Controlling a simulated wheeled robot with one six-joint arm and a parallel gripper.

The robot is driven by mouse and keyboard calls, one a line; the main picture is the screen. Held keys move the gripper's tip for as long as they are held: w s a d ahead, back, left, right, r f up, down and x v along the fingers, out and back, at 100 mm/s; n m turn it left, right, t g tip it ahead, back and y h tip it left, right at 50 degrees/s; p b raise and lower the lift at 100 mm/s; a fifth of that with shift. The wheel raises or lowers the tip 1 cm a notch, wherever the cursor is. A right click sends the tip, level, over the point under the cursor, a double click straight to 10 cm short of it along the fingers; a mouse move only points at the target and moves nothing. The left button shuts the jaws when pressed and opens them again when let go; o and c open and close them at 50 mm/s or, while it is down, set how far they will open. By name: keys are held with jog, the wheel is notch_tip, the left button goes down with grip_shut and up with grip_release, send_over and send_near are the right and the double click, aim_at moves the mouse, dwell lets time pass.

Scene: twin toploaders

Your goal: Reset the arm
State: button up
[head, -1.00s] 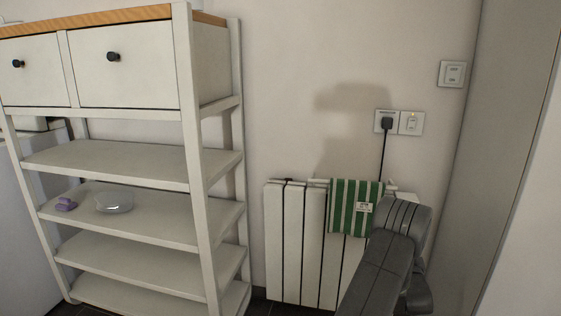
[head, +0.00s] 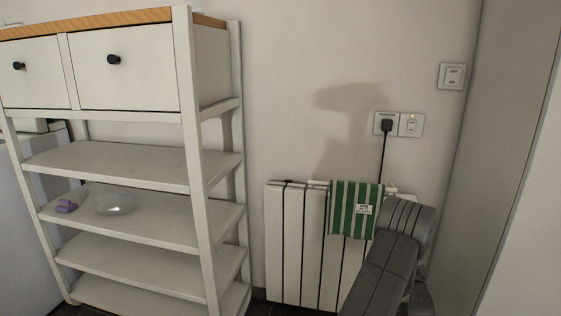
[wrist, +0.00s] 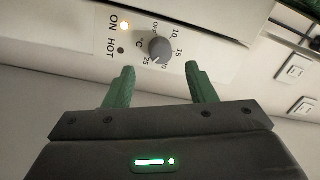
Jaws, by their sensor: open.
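My gripper (wrist: 159,82) shows in the wrist view with two green fingers apart and nothing between them. It points at a white panel (wrist: 195,22) with a grey dial (wrist: 160,48) marked in °C. The dial lies just beyond and between the fingertips; I cannot tell how close they are. A light (wrist: 124,26) by the word ON is lit, and the one by HOT (wrist: 121,50) is dark. In the head view my grey arm shows at the lower right, in front of the radiator (head: 300,240); my gripper is hidden there.
A green-striped towel (head: 350,208) hangs over the radiator beside my arm. A black plug (head: 386,125) with a cord sits in the wall socket above. A white shelf unit (head: 195,160) at left holds a glass bowl (head: 114,203) and a purple object (head: 66,206).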

jog(key=w+n+b, duration=0.1)
jog(key=n, duration=0.6)
jog(key=w+n+b, duration=0.2)
jog(key=n, duration=0.4)
jog(key=w+d+n+g+b, duration=0.1)
jog(key=w+n, duration=0.1)
jog(key=n, duration=0.5)
jog(key=shift+r+n, duration=0.3)
jog(key=shift+r, duration=0.05)
dwell(0.6)
